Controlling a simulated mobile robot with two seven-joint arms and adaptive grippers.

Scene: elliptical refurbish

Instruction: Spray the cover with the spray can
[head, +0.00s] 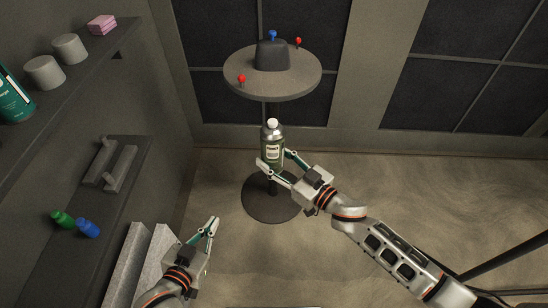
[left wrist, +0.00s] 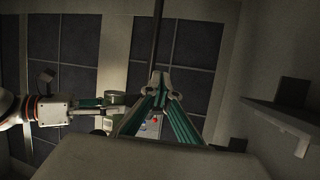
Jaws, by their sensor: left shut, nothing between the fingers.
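The spray can (head: 272,148), a dark green and silver bottle with a white cap and pale label, is upright between the fingers of my right gripper (head: 275,158). It is held in the air, below the round table in the picture. The cover appears to be the dark grey block (head: 271,55) on the round grey table (head: 262,92); a blue piece (head: 273,35) is on its top. My left gripper (head: 213,227) is shut and empty at lower left, apart from the can. In the left wrist view its closed fingers (left wrist: 160,88) show, with the right gripper to their left.
Red pieces (head: 241,79) (head: 298,41) sit on the table. Left shelves hold pale cylinders (head: 44,72), a pink block (head: 102,24), a teal can (head: 12,98), and green (head: 62,219) and blue (head: 88,228) bottles. Pale panels (head: 127,262) stand near my left arm.

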